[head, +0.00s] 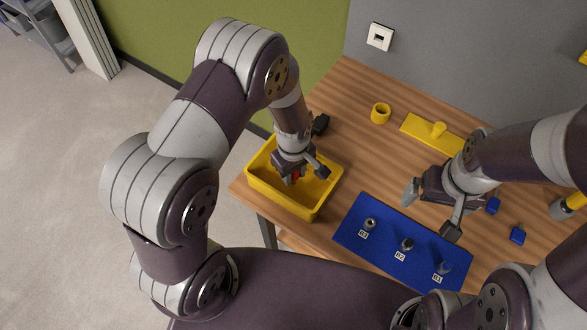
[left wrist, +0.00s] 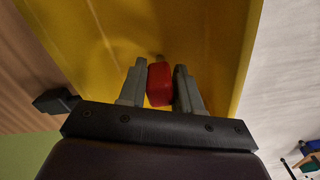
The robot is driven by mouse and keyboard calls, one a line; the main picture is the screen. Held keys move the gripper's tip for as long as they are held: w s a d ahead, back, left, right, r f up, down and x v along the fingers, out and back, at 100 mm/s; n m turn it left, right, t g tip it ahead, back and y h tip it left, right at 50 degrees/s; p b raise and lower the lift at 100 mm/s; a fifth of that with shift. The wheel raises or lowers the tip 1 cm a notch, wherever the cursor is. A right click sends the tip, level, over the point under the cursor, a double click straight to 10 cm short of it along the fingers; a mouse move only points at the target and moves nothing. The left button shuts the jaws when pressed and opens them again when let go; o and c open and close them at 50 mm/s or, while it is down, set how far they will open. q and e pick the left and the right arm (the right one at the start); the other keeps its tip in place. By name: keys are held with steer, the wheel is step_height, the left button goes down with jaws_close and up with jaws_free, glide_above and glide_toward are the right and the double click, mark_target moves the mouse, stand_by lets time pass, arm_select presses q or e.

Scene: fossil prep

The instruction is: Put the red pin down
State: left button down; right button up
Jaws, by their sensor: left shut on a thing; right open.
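The red pin (left wrist: 159,84) is between the two fingers of my left gripper (left wrist: 160,88) in the left wrist view, with the yellow bin behind it. In the head view a bit of the red pin (head: 296,175) shows between the fingers of my left gripper (head: 298,176), which is over the yellow bin (head: 262,187). My left gripper is shut on the pin. I cannot tell whether the pin touches the bin floor. My right gripper (head: 430,213) is open and empty above the table, beyond the blue mat.
The blue mat (head: 351,238) carries several small grey pieces beside number labels. A yellow ring (head: 380,113) and a yellow plate with a knob (head: 419,127) lie at the back. Two small blue blocks (head: 517,235) lie at the right. Bare wood (head: 345,150) lies between bin and ring.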

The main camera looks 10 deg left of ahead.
arm_select(q)
steer(key=shift+f, duration=0.2)
steer(key=c, duration=0.8)
jaws_free()
steer(key=shift+r, duration=0.1)
steer(key=shift+r, duration=0.3)
step_height(320, 180, up, 12)
steer(key=shift+s+a+f+b, duration=0.15)
steer(key=shift+f+b, duration=0.05)
steer(key=shift+b, duration=0.85)
steer(key=s+a+m, duration=0.2)
steer(key=m, duration=0.1)
steer(key=s+a+r+m+t, duration=0.1)
steer(key=s+a+m, duration=0.1)
steer(key=s+m, duration=0.1)
steer(key=s+a+r+m, duration=0.1)
steer(key=s+a+m, duration=0.2)
steer(key=shift+s+r+m, duration=0.1)
steer(key=shift+r+m, duration=0.05)
steer(key=shift+m, duration=0.25)
